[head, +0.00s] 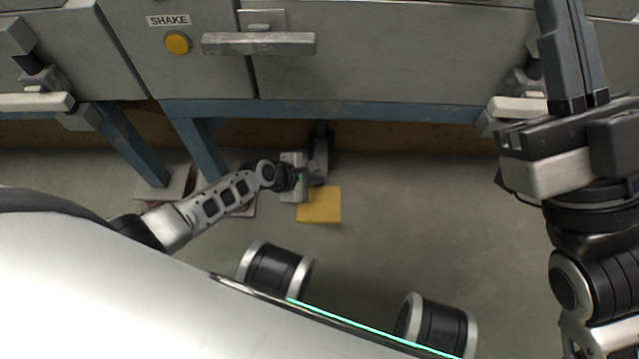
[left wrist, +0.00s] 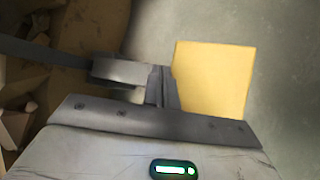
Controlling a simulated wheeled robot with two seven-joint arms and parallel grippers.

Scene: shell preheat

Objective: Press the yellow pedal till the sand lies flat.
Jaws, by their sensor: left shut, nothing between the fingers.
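The yellow pedal (head: 320,206) is a flat square plate low over the floor, below the grey machine's blue frame. My left arm reaches in from the left, and my left gripper (head: 301,184) is low at the pedal's upper left edge, shut and empty. In the left wrist view the yellow pedal (left wrist: 212,78) lies just beyond the gripper, to the right of its fingers. I cannot tell whether the fingers touch it. My right gripper (head: 572,55) is raised at the upper right, its two fingers close together and empty. The sand is not in view.
The grey machine (head: 400,50) fills the top, with a bar handle (head: 258,44) and a round yellow button (head: 178,42) under a SHAKE label (head: 168,20). Blue legs (head: 200,150) stand near my left arm. The floor (head: 430,215) right of the pedal is clear.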

